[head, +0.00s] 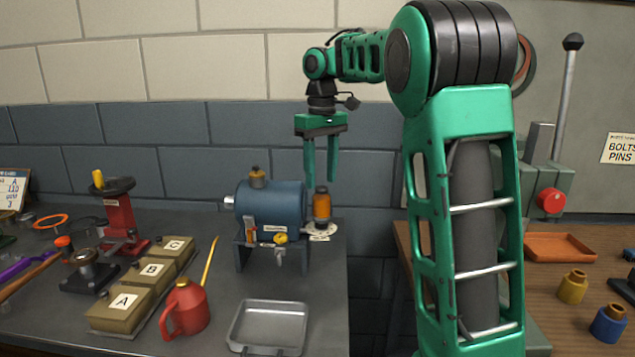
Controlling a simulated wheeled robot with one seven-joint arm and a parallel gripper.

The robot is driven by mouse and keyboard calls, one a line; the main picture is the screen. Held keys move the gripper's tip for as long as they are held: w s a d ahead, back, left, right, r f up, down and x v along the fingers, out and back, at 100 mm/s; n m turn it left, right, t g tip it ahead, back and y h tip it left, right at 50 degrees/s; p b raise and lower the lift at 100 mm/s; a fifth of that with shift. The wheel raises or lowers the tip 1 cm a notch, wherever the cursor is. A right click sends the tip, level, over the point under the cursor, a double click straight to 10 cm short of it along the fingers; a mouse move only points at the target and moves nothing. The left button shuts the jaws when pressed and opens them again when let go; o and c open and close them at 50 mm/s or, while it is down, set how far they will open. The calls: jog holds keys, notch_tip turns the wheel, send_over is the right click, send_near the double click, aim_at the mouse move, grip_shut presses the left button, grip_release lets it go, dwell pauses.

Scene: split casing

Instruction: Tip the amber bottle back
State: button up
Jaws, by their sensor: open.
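The amber bottle (321,206) stands upright at the right end of the blue casing (270,209), above a small pale round plate (322,230). It has a dark cap on top. My gripper (320,182) hangs down from above with its two green fingers apart. The fingertips are close to the bottle's top in the picture, one to its left and one to its right. I cannot tell from this one view whether they are level with the bottle in depth or touching it. Nothing is held between the fingers.
A grey metal tray (269,326) and a red oil can (185,308) stand at the front of the dark bench. Boxes marked A (122,303), B and C stand to the left. A wooden bench with an orange tray (560,247) is at the right, beyond a gap.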

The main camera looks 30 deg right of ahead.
jog(key=shift+f, duration=0.8)
grip_shut()
